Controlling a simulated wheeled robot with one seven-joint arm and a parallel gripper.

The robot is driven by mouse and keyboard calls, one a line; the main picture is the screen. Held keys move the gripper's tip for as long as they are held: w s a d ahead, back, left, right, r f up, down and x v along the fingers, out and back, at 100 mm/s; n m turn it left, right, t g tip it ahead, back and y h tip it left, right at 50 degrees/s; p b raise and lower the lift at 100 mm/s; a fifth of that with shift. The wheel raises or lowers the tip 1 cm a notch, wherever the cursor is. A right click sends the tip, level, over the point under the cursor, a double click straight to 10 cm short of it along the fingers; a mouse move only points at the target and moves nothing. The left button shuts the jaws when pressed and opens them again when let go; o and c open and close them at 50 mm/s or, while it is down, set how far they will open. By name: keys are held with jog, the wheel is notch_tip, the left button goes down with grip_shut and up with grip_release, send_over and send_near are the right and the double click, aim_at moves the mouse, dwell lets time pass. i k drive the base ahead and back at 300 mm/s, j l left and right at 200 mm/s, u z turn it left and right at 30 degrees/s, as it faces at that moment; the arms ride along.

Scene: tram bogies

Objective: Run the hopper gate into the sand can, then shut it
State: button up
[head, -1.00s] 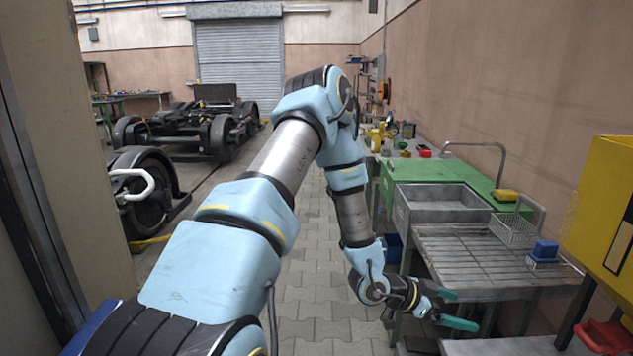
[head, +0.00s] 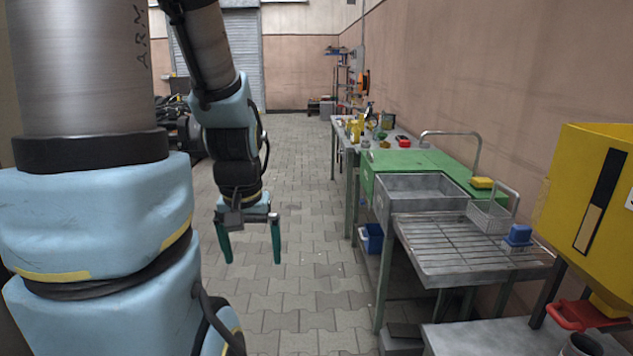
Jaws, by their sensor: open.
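The yellow hopper (head: 572,165) hangs at the right edge. Its front has a slot window, dark above and sand-coloured below. A red gate handle (head: 572,318) sits under the hopper, beside its yellow outlet. Below the handle, the rim of a grey round can (head: 592,346) shows at the bottom edge; most of it is cut off, and its inside cannot be judged. My gripper (head: 252,257) is open and empty, its two green fingers pointing down over the paved floor, well left of the hopper and can.
A draining rack (head: 470,262) with a wire basket (head: 489,216) and blue brush (head: 518,236) stands left of the hopper, beside a grey sink (head: 425,190). A grey bench top (head: 480,338) lies below the hopper. A blue bin (head: 371,238) stands under the sink. The paved aisle is clear.

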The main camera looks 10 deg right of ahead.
aim_at(580, 315)
jog(key=z, duration=1.8)
jog(key=u, duration=0.55)
jog(key=k+l+u, duration=0.1)
jog(key=u, duration=0.3)
jog(key=k+l+u, duration=0.1)
jog(key=u, duration=0.35)
jog(key=k+l+u, duration=0.15)
jog(key=u, duration=0.25)
